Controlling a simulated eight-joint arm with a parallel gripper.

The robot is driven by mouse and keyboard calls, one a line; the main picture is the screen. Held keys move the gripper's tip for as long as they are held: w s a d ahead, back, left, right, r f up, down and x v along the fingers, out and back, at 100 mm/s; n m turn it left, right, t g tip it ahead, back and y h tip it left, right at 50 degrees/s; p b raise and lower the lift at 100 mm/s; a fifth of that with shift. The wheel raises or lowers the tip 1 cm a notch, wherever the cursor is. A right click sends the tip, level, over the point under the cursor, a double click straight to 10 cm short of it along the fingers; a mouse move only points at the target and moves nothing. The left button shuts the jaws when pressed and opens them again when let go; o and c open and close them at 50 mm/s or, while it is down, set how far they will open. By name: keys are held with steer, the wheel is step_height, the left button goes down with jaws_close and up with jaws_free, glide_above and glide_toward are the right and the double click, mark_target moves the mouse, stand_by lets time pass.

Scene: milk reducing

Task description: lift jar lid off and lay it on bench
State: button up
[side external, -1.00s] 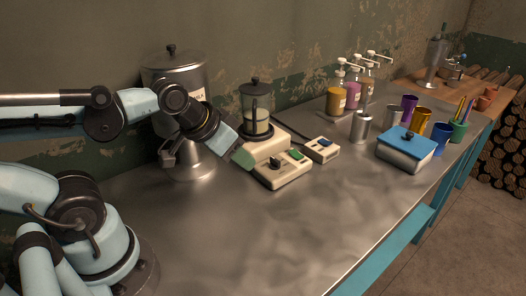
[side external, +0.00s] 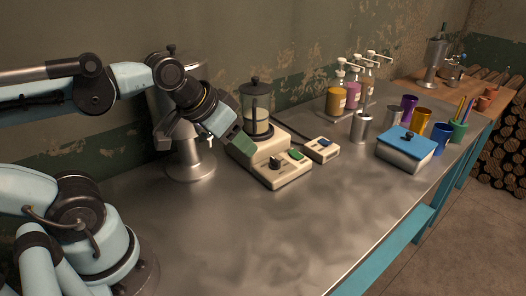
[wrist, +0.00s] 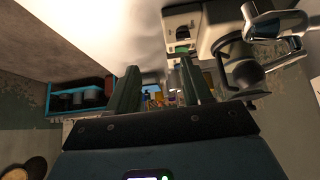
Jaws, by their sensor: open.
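The lidded jar is a clear glass vessel with a dark frame, and it stands upright on a cream appliance (side external: 272,158). Its dark lid (side external: 256,83) with a small knob sits on top. My gripper (side external: 242,146) is beside the jar's lower part, to its left and nearer the camera, well below the lid. It is tilted down to the right. In the wrist view my gripper's two green fingers (wrist: 158,85) stand apart with nothing held between them. The cream appliance (wrist: 183,22) shows beyond them, and a dark-capped glass vessel, likely the jar (wrist: 242,52), is to their right.
A metal urn (side external: 190,155) stands behind my gripper, close to the wall. A small switch box (side external: 322,150), a metal canister (side external: 362,126), pump bottles (side external: 336,102) and a blue-lidded box (side external: 405,148) are to the right. The front bench surface (side external: 245,225) is clear.

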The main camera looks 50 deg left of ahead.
step_height(320, 180, up, 10)
steer(key=n+t+y, duration=0.4)
steer(key=n+y, duration=0.5)
steer(key=y, duration=0.2)
glide_toward(255, 80)
step_height(255, 80, up, 5)
steer(key=w+a+f, duration=0.7)
steer(key=shift+w+a, duration=0.35)
jaws_close()
